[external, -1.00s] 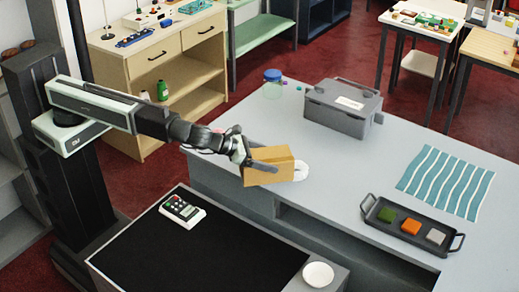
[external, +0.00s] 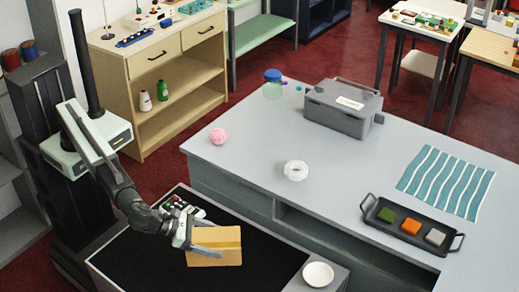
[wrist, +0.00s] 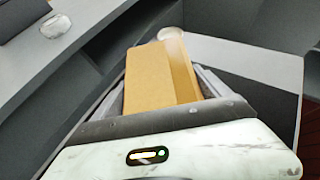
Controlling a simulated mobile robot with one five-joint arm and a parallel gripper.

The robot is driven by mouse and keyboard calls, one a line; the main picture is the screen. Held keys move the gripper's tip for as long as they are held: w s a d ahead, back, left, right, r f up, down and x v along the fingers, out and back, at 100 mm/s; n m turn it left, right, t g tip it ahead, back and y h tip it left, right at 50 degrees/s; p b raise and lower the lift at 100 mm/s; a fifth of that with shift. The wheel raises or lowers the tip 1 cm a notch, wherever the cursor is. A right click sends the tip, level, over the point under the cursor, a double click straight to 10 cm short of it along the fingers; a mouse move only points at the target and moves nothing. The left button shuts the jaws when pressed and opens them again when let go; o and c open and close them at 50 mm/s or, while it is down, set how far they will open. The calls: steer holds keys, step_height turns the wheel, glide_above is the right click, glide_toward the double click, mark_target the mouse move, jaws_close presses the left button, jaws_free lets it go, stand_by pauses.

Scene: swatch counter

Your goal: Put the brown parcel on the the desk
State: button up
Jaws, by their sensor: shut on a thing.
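The brown parcel (external: 214,246) is a tan box held in my gripper (external: 188,247) over the low black-topped desk (external: 150,262) at the front. In the wrist view the parcel (wrist: 158,80) sits between the two fingers of my gripper (wrist: 160,98), which is shut on it. I cannot tell whether the parcel's underside touches the black top or is a little above it. Part of the parcel is hidden by the fingers.
A remote-like device (external: 183,207) lies behind my gripper on the desk, and a white bowl (external: 318,274) stands at its right corner. The grey counter (external: 330,180) beyond holds a pink ball (external: 218,136), white ring-shaped dish (external: 296,170), grey box (external: 343,107) and dark tray (external: 385,222).

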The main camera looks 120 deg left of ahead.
steer(key=shift+s+d+f+n+g+y+b, duration=0.1)
steer(key=shift+s+f+n+g+y+b, duration=0.15)
steer(key=shift+f, duration=0.25)
steer(key=shift+s+f+n+g+y+b, duration=0.15)
steer(key=shift+s+f+n+b, duration=0.15)
steer(key=shift+f, duration=0.2)
steer(key=shift+s, duration=0.1)
step_height(320, 180, down, 8)
steer(key=b, duration=0.8)
steer(key=shift+f, duration=0.2)
steer(key=shift+r, duration=0.3)
steer(key=shift+f, duration=0.2)
steer(key=o, duration=1.7)
steer(key=shift+r, duration=0.15)
